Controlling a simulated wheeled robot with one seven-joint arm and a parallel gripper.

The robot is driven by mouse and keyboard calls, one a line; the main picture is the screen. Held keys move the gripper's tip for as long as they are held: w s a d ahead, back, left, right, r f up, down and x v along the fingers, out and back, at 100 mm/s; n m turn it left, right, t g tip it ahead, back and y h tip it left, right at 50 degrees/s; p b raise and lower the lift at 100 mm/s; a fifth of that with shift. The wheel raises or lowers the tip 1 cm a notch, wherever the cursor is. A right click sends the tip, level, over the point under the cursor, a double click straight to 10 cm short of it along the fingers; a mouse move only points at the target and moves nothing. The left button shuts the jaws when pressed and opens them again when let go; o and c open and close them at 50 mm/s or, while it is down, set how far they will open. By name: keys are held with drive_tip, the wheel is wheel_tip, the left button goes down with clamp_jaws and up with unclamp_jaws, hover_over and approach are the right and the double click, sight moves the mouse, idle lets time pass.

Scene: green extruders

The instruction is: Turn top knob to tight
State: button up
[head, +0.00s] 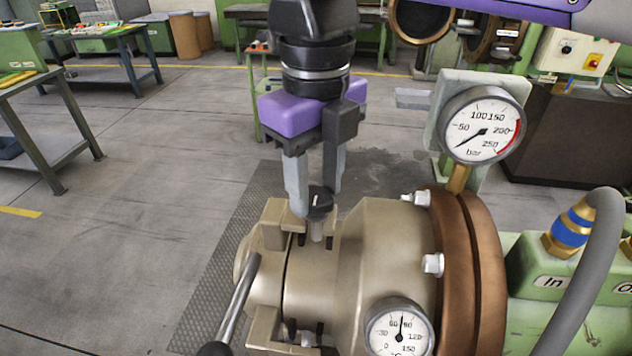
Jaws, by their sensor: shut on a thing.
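The top knob (319,207) is a small dark knob with a light mark on its top. It stands on a short pale stem on the upper side of the beige extruder head (380,245). My gripper (317,203) reaches down from above with its grey fingers on either side of the knob, shut on it. The fingertips hide part of the knob's sides. The knob looks upright. Its exact turn angle is hard to read.
A pressure gauge (483,125) stands right of my gripper. A temperature gauge (399,331) and a lever (238,303) are lower in front. A grey hose (588,275) curves at the right. The floor at left is clear up to the tables (50,130).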

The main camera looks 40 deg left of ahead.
sight(314, 195)
drive_tip(key=o, duration=1.4)
drive_tip(key=shift+c, duration=0.2)
drive_tip(key=shift+r, duration=0.15)
wheel_tip(314, 195, up, 8)
drive_tip(key=shift+f+b, duration=0.2)
drive_tip(key=shift+b, duration=0.25)
drive_tip(key=shift+s, duration=0.15)
